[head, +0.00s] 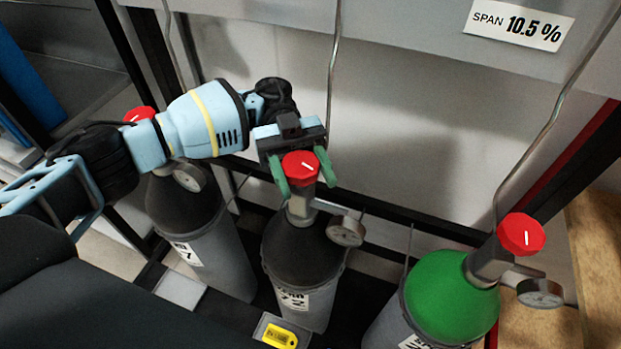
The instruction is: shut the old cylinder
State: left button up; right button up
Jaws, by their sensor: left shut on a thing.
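My left gripper (303,173) has its green fingers on either side of the red valve knob (300,165) of the middle cylinder and is shut on it. This middle cylinder (300,253) is grey with a dark shoulder, a label reading about 22 and a gauge (345,231) on its right. A similar dark-shouldered cylinder (205,235) stands to the left, its red knob (139,114) partly behind my arm. A green-shouldered cylinder (450,300) stands at the right with a red knob (521,234). Which cylinder is the old one is not marked. My right gripper is out of view.
A yellow tag (279,336) lies in a small holder in front of the middle cylinder. A sign (518,22) reads "SPAN 10.5 %". Thin metal pipes rise from the cylinders, and a dark rail (430,228) runs behind them.

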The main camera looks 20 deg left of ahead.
pick_arm(q)
jog(key=shift+f+m+g+y+b, duration=0.25)
jog(key=shift+m+g+y+b, duration=0.35)
jog(key=shift+b, duration=0.3)
jog(key=shift+s+a+r+m+g+y+b, duration=0.1)
jog(key=shift+m+g+y+b, duration=0.3)
jog(key=shift+y+b, duration=0.45)
jog(key=shift+r+m+y+b, duration=0.1)
jog(key=shift+m+y+b, duration=0.15)
jog(key=shift+m+b, duration=0.1)
jog(key=o, duration=1)
jog(key=shift+s+r, duration=0.1)
jog(key=shift+c, duration=0.2)
